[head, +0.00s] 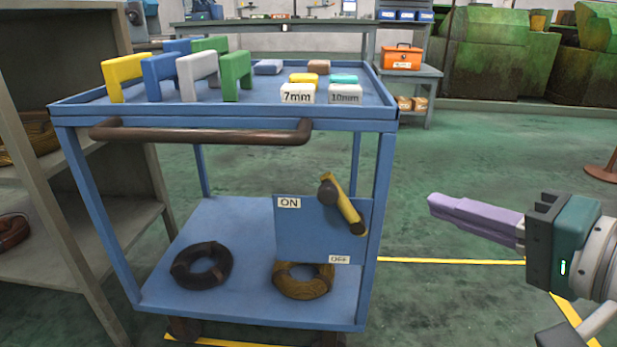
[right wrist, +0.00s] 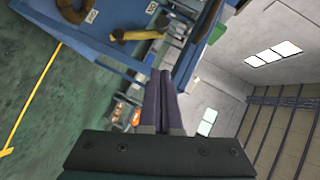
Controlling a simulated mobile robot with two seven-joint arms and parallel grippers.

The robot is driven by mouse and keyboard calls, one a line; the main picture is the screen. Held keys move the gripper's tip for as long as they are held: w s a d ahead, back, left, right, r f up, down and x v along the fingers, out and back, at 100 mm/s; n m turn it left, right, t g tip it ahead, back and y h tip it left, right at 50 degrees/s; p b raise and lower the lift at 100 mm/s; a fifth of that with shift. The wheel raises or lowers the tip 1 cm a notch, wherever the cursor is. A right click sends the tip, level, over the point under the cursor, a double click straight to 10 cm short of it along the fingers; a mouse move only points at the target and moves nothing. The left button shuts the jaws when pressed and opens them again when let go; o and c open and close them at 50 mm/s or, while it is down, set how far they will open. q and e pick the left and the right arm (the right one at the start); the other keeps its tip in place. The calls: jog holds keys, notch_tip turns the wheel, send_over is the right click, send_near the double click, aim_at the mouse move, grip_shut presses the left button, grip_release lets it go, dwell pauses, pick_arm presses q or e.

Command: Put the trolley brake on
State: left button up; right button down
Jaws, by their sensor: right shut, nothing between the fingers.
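The blue trolley (head: 185,292) stands in front of me, with a brown handle bar (head: 205,135) across its near side. The brake is a yellow lever (head: 347,212) on a dark round pivot, mounted on a blue plate (head: 300,236). The lever slants down to the right, its lower end above the OFF label (head: 339,260). The ON label (head: 289,203) is at the plate's upper left. My right gripper (head: 432,203), with purple fingers, is shut and empty, right of the lever and apart from it. The lever also shows in the right wrist view (right wrist: 138,35). My left gripper is not in view.
Colored blocks and brackets stand on the trolley's top, and two coils (head: 202,266) lie on its lower shelf. A grey shelf rack (head: 70,225) stands close at the left. An orange toolbox (head: 402,57) sits on a far table. The floor right of the trolley is clear.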

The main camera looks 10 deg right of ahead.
jog(key=s+a+b+x, duration=0.1)
jog(key=b+x, duration=0.5)
jog(key=x, duration=0.7)
jog(key=shift+a+f, duration=0.35)
jog(key=shift+a, duration=0.4)
